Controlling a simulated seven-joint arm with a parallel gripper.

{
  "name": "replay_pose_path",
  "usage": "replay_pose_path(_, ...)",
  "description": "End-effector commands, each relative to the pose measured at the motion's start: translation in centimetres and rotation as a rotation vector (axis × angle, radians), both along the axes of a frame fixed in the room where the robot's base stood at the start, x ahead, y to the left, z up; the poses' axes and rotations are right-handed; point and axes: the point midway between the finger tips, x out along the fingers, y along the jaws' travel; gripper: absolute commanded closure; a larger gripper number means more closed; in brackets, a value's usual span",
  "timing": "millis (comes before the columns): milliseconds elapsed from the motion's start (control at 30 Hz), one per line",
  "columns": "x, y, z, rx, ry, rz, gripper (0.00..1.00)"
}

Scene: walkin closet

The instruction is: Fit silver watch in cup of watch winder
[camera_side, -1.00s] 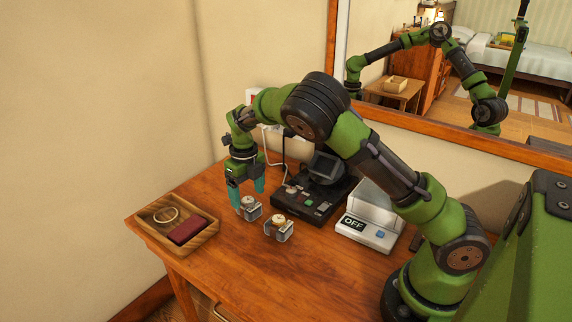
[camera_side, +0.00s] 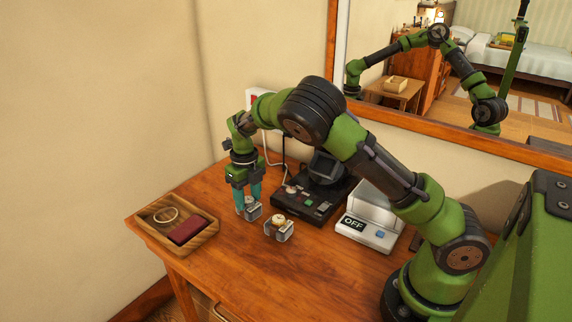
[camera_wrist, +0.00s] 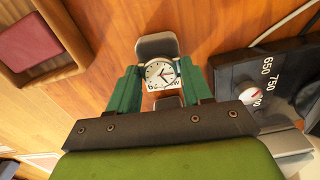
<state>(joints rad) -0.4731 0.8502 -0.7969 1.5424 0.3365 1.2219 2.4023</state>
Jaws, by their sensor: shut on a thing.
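A watch with a white round dial (camera_wrist: 161,73) and a grey band sits between my gripper's teal fingers in the wrist view. In the side view, this silver watch (camera_side: 251,212) is low at the table, and I cannot tell whether it touches it. My gripper (camera_side: 248,202) points down and is shut on the watch; its fingers flank the dial in the wrist view (camera_wrist: 160,88). The black watch winder (camera_side: 305,203) stands behind and to the right, with its tilted dark square cup (camera_side: 326,165) facing up; the cup's inside is partly hidden by my arm.
A white device reading OFF (camera_side: 366,234) stands right. The front table is clear.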

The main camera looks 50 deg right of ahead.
Motion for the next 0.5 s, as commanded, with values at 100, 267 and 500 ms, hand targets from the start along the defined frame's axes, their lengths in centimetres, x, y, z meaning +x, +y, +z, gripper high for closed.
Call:
replay_pose_path(100,0.0,0.0,0.2,0.000,0.000,0.000,0.90)
replay_pose_path(267,0.0,0.0,0.7,0.000,0.000,0.001,0.99)
replay_pose_path(500,0.0,0.0,1.5,0.000,-0.001,0.001,0.99)
